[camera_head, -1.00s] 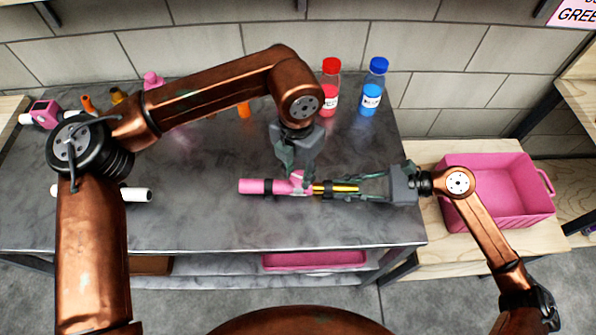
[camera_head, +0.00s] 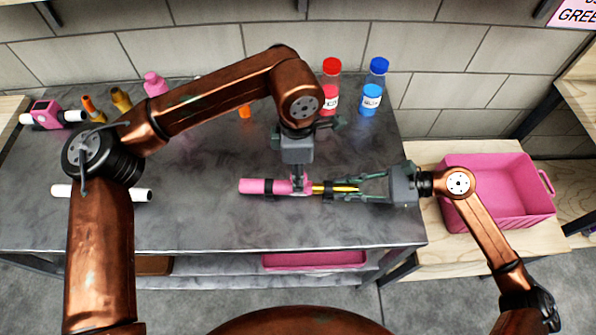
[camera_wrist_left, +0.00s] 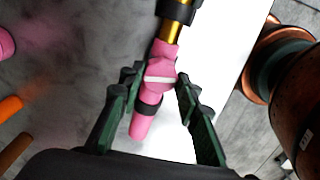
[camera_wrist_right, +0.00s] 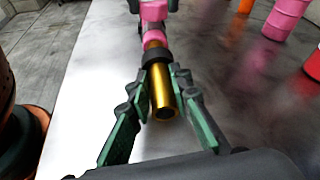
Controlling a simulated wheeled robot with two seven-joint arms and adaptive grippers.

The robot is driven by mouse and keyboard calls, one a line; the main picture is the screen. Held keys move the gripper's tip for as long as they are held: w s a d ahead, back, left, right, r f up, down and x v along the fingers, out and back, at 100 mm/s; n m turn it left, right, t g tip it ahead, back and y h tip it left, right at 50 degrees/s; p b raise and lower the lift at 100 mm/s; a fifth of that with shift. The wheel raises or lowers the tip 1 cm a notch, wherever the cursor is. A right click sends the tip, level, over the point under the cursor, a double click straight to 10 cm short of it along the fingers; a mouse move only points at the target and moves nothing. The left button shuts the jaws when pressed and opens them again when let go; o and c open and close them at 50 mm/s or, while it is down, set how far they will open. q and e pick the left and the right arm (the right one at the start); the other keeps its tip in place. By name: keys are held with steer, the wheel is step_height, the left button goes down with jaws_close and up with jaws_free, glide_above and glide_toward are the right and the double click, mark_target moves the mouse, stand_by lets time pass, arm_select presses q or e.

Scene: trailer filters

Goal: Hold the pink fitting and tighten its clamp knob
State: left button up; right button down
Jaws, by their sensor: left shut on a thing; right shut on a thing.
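The pink fitting (camera_head: 262,186) lies level above the grey table, with black bands and a gold tube (camera_head: 340,188) at its right end. My left gripper (camera_head: 298,180) points down at the fitting's right part. In the left wrist view its fingers flank the pink clamp knob (camera_wrist_left: 160,75), which has a white stripe, and are shut on it. My right gripper (camera_head: 362,188) comes from the right, shut on the gold tube. In the right wrist view its fingers lie along both sides of the gold tube (camera_wrist_right: 164,100). The fingers partly hide the knob in the head view.
Red (camera_head: 330,88) and blue (camera_head: 372,88) bottles stand behind my left gripper. A pink crate (camera_head: 500,222) sits at the right. A white tube (camera_head: 140,195) and a pink-and-white fitting (camera_head: 45,116) lie at the left. The front middle of the table is clear.

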arm_select(q)
steer(key=shift+m, duration=1.2)
arm_select(e)
steer(key=shift+f, duration=0.1)
arm_select(q)
steer(key=o, duration=1.2)
step_height(320, 180, up, 12)
arm_select(e)
steer(key=c, duration=1.7)
jaws_free()
